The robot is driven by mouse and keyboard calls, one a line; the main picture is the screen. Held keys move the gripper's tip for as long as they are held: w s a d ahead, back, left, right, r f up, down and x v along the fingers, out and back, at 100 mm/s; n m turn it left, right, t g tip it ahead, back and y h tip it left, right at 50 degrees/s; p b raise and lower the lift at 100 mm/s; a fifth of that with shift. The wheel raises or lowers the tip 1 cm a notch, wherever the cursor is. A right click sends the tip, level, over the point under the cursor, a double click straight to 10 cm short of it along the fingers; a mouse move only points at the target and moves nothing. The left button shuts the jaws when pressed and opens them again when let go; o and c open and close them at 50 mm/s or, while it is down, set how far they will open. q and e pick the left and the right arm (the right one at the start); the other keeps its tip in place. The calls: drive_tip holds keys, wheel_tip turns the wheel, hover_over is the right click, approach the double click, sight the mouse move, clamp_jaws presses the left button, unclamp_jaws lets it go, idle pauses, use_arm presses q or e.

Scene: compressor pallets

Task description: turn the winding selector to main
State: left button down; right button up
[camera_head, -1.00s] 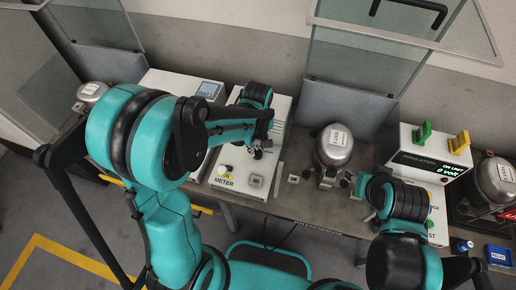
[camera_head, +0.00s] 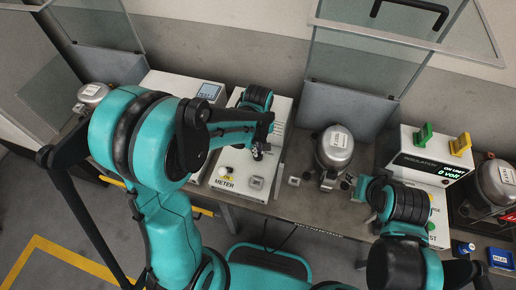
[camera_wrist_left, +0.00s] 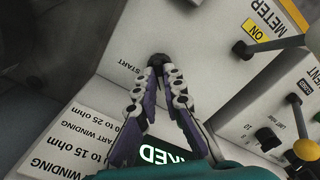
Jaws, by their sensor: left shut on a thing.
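The winding selector (camera_wrist_left: 157,60) is a small dark knob on the white meter panel, with the word START printed beside it in the left wrist view. My left gripper (camera_wrist_left: 160,72) is shut on this knob, and its fingertips hide most of it, so I cannot tell where it points. In the head view my left gripper (camera_head: 259,153) is small and dark over the white meter box (camera_head: 225,193). My right gripper (camera_head: 350,183) is beside the metal compressor (camera_head: 334,148), too small and dark to tell its jaws.
A lever with a yellow ON label (camera_wrist_left: 262,29) and a yellow-tipped lever (camera_wrist_left: 305,150) stand right of my left gripper. A lit green display (camera_wrist_left: 160,158) is below. The insulation tester (camera_head: 425,165) stands right of the compressor. Glass screens rise behind the bench.

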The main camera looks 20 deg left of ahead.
use_arm(q)
drive_tip(key=m, duration=0.4)
drive_tip(key=shift+m+b, duration=0.3)
drive_tip(key=shift+m, duration=2.2)
drive_tip(key=c, duration=1.6)
unclamp_jaws()
drive_tip(key=shift+c, duration=0.2)
wheel_tip(320, 180, up, 12)
